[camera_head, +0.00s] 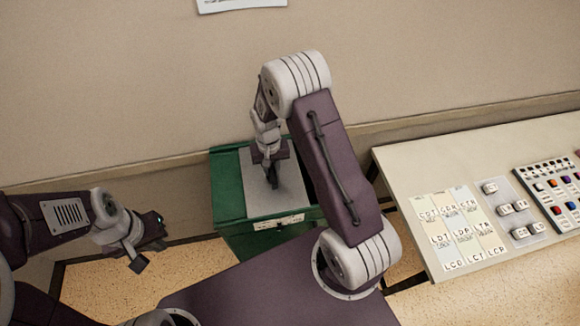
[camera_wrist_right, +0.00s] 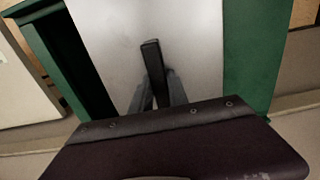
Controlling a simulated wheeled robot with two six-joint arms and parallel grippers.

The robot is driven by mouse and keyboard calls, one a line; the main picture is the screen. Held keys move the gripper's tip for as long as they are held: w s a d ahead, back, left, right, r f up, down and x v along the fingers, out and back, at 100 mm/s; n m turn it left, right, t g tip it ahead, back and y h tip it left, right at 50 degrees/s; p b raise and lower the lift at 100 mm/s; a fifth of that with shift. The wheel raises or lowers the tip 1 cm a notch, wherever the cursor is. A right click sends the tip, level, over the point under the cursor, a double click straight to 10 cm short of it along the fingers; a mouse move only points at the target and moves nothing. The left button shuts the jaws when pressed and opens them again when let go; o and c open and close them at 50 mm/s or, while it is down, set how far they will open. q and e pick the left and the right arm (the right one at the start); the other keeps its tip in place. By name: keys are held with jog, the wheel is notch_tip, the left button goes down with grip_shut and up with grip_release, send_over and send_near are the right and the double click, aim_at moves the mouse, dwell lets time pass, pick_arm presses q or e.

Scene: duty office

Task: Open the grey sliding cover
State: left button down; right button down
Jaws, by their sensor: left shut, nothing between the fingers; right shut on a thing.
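The grey sliding cover (camera_head: 287,201) lies flat on top of a green box (camera_head: 228,190) by the wall. In the right wrist view the cover (camera_wrist_right: 108,45) fills the upper middle, with a dark upright handle (camera_wrist_right: 151,58) on it. My right gripper (camera_head: 272,180) reaches down onto the cover and is shut on the handle; its fingers also show in the wrist view (camera_wrist_right: 158,95). A dark opening in the box shows along one side of the cover, at left in the wrist view. My left gripper (camera_head: 149,243) is shut and empty, left of the box and apart from it.
A pale sloping console (camera_head: 400,165) with labelled cards (camera_head: 455,230), several grey switches and a panel of coloured buttons (camera_head: 555,190) stands right of the box. The wall (camera_head: 130,90) is close behind the box. Speckled floor (camera_head: 100,280) shows at lower left.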

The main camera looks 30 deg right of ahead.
aim_at(244, 179)
jog(key=w+a, duration=0.1)
jog(key=a, duration=0.2)
jog(key=w+a, duration=0.1)
jog(key=a, duration=0.5)
jog(key=shift+w+a+r+b, duration=0.15)
jog(key=shift+w+a+b, duration=0.15)
jog(key=shift+w, duration=0.1)
jog(key=c, duration=1.5)
grip_release()
jog(key=shift+o, duration=1.1)
jog(key=shift+d, duration=0.1)
jog(key=shift+w, duration=0.1)
jog(key=shift+r, duration=0.15)
notch_tip(244, 179, up, 8)
jog(key=b, duration=0.2)
jog(key=shift+r+b, duration=0.25)
jog(key=shift+b, duration=0.1)
